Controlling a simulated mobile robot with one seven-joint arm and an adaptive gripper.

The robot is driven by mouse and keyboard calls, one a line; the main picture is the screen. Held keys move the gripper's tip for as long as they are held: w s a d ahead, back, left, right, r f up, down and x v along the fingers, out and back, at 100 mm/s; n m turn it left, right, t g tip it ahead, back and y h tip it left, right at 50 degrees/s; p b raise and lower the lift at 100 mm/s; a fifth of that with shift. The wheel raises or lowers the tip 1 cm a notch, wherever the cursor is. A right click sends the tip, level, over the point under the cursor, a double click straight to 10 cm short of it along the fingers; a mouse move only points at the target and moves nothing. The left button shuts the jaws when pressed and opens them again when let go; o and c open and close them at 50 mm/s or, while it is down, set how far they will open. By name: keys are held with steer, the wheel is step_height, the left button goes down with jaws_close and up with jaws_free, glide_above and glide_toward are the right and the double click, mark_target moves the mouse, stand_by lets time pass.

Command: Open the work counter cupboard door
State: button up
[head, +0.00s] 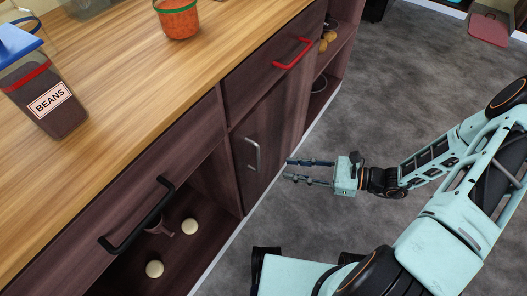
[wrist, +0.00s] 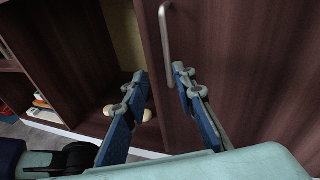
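The cupboard door (head: 272,140) is a dark wood panel under the counter, right of an open compartment. It looks shut in the head view. Its upright silver bar handle (head: 253,154) is near the door's left edge and also shows in the wrist view (wrist: 165,32). My gripper (head: 288,170) is open and empty, in front of the door and to the right of the handle in the head view. In the wrist view my gripper (wrist: 158,78) has its fingers spread, with the handle's lower end between and above their tips. The handle appears apart from both fingers.
A drawer with a red handle (head: 291,53) is above the door. A black handle (head: 137,216) is on the front to the left, above the open compartment with round cream items (head: 190,227). The counter (head: 130,90) holds a beans jar (head: 44,98) and an orange-filled container (head: 178,19).

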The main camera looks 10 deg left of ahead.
steer(key=a+m, duration=0.1)
steer(key=a, duration=0.2)
steer(key=w+a+r+m+t+y+b, duration=0.1)
steer(key=a, duration=0.3)
steer(key=w+a+r+t+b, duration=0.1)
steer(key=a, duration=0.3)
steer(key=shift+w+a+m+y, duration=0.15)
steer(key=shift+m+y, duration=0.15)
steer(key=shift+m, duration=0.1)
steer(key=shift+c, duration=0.5)
jaws_close()
